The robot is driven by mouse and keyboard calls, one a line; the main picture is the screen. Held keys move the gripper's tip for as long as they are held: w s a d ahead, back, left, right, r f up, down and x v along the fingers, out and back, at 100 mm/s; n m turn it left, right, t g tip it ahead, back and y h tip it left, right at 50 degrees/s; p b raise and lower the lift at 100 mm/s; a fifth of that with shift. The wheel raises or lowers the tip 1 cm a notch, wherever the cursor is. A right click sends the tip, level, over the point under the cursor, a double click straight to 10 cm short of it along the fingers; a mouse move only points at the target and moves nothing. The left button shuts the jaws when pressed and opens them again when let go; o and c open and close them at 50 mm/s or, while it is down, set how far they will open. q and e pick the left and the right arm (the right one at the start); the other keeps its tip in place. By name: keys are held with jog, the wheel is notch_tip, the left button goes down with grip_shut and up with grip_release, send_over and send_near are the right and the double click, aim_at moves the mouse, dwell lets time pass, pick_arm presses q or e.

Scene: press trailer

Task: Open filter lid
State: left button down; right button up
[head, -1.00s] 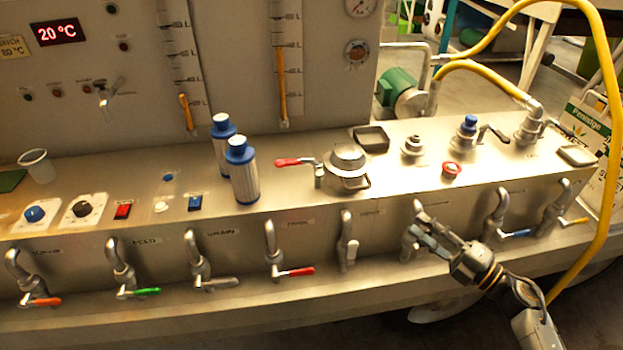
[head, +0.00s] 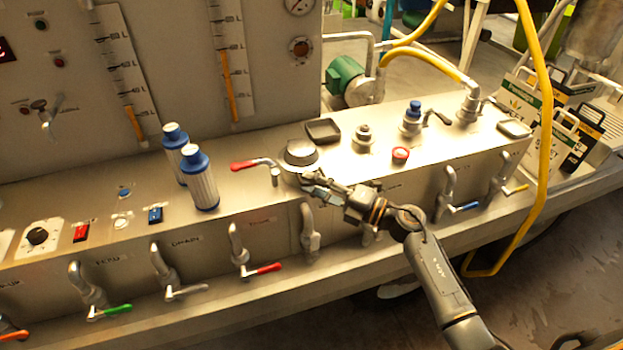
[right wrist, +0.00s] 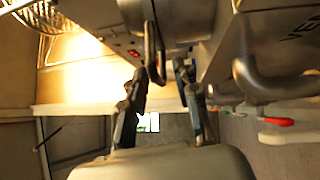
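The filter lid (head: 300,152) is a round metal cap on top of the steel bench, and it looks closed. In the right wrist view the lid's housing appears at the top (right wrist: 170,18), with a dark loop handle (right wrist: 153,50) hanging from it. My right gripper (head: 312,180) is at the front of the lid, covering its handle in the head view. In the right wrist view its fingers (right wrist: 162,90) are apart, with the handle's lower end between or just beyond their tips. I cannot tell whether they touch it. My left gripper is not in view.
Two blue-capped filter cartridges (head: 200,182) stand farther left. A square tray (head: 323,130) lies behind the lid, and a red button (head: 400,155) is to the right. Several taps line the bench front.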

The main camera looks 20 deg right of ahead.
jog(key=shift+w+a, duration=0.25)
grip_shut()
jog(key=shift+r, duration=0.15)
